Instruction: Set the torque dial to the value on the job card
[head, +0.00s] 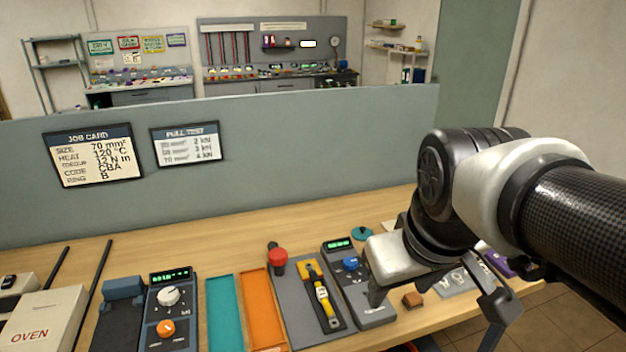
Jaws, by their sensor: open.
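The job card (93,156) hangs on the grey partition at left. Its torque line appears to read 12 N m, though the lettering is blurred. A grey unit (365,310) with a blue knob (351,264) and a green display (339,244) stands on the bench. Another unit (183,338) at left has a white knob (168,296), an orange knob (166,328) and a green display (170,275). I cannot read either display or tell which knob is the torque dial. My gripper (434,300) is open, just right of the blue-knob unit, apparently touching nothing.
A red knob (278,257) stands on a grey board beside a yellow-and-black tool (321,300). Teal (224,310) and orange (262,308) trays lie left of it. A brown block (413,300) lies below my gripper. A pull test card (186,145) hangs behind. Bare wood lies along the partition.

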